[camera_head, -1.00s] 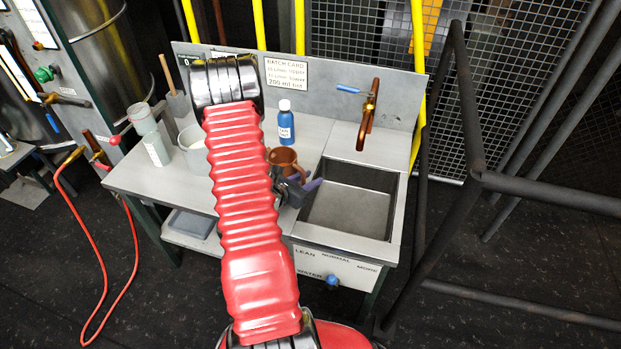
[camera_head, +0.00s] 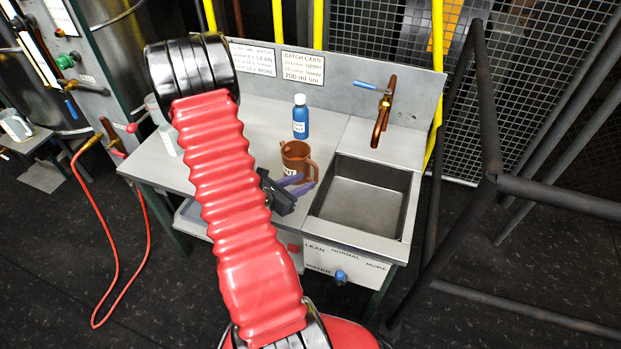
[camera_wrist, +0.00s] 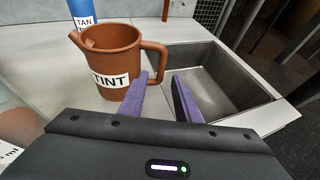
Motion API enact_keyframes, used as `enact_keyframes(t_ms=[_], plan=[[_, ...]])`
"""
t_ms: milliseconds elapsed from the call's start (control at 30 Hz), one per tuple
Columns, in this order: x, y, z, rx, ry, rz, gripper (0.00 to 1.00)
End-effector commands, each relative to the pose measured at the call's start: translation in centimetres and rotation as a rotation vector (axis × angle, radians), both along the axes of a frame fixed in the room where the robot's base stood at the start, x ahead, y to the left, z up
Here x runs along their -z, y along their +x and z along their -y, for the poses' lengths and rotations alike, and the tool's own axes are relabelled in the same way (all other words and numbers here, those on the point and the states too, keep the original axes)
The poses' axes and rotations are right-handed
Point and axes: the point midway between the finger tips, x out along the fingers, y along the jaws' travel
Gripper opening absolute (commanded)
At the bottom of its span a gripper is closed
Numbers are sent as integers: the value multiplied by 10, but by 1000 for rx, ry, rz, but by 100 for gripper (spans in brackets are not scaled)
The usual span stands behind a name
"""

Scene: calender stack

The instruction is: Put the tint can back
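A brown jug (camera_head: 296,156) labelled TINT stands upright on the grey bench just left of the sink. In the wrist view the jug (camera_wrist: 108,55) has its handle toward the right, close beyond my fingertips. A blue bottle (camera_head: 300,120) with a white cap stands upright behind the jug. It shows in part in the wrist view (camera_wrist: 82,12), its label starting "TAN". My gripper (camera_head: 297,184) is in front of the jug, low by its handle. Contact with the jug cannot be told.
The sink (camera_head: 362,197) is empty, with a copper tap (camera_head: 381,120) behind it. A batch card (camera_head: 302,68) is on the backboard. Dark pipe rails (camera_head: 485,130) stand at the right. My arm hides much of the bench's left side.

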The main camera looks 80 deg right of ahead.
Motion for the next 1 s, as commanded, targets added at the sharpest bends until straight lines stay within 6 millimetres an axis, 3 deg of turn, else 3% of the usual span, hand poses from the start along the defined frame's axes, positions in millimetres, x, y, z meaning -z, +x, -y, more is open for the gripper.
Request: enact_keyframes(t_ms=[200,1000], plan=[[-4,5,-11,0,0,-1,30],[-5,4,-11,2,0,-1,30]])
